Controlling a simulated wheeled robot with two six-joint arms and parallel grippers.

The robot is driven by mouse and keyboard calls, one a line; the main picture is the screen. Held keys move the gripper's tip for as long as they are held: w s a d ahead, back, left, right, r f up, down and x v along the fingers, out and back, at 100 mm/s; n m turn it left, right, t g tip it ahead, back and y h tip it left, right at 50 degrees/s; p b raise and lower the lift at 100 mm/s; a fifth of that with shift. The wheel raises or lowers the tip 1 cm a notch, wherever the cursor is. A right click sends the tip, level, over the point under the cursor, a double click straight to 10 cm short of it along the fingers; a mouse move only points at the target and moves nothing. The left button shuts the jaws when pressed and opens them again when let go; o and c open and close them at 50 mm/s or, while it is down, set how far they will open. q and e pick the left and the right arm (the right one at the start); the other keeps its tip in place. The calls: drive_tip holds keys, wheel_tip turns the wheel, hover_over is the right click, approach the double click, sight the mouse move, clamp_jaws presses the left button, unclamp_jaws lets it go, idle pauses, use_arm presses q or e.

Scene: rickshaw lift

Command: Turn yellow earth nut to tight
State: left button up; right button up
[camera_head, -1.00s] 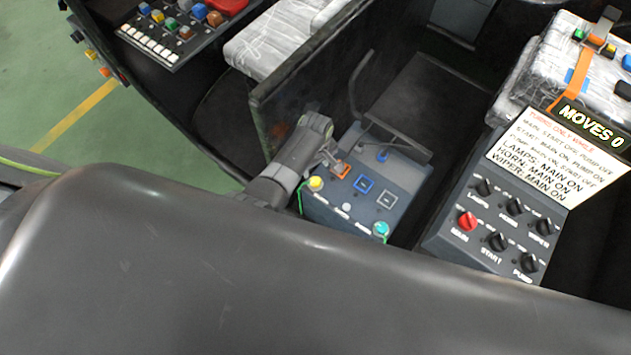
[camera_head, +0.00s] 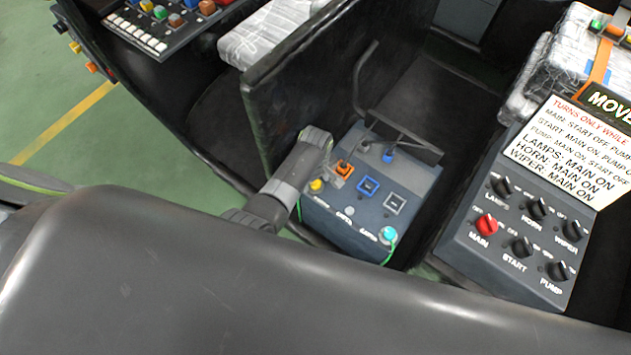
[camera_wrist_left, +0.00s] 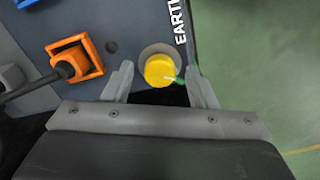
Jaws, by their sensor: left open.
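The yellow earth nut (camera_head: 316,185) sits at the near left corner of a grey-blue panel box (camera_head: 350,233), with a green wire at it. In the left wrist view the yellow earth nut (camera_wrist_left: 160,71) stands between the fingertips of my left gripper (camera_wrist_left: 160,85), with a gap on each side. The word EARTH is partly visible beside it. My left gripper (camera_head: 335,175) is open and close above the box in the head view. My right gripper is not in view.
An orange-framed socket (camera_head: 344,169) with a plug, a blue frame (camera_head: 369,186) and a teal nut (camera_head: 388,235) are on the same box. A dark upright panel (camera_head: 290,100) stands behind my left arm. A knob panel (camera_head: 510,240) is at the right.

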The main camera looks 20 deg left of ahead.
use_arm(q)
drive_tip(key=shift+c, duration=0.2)
drive_tip(key=c, duration=0.9)
drive_tip(key=shift+c, duration=0.2)
drive_tip(key=shift+r+m+p, duration=0.15)
drive_tip(key=shift+m+p, duration=0.85)
drive_tip(key=shift+m, duration=0.2)
drive_tip(key=m+p, duration=0.1)
drive_tip(key=m, duration=0.1)
drive_tip(key=shift+m, duration=0.3)
drive_tip(key=m+p, duration=0.1)
drive_tip(key=m, duration=0.2)
drive_tip(key=shift+m+p, duration=0.3)
drive_tip(key=shift+p, duration=0.1)
drive_tip(key=shift+m+p, duration=0.4)
drive_tip(key=shift+m, duration=1.1)
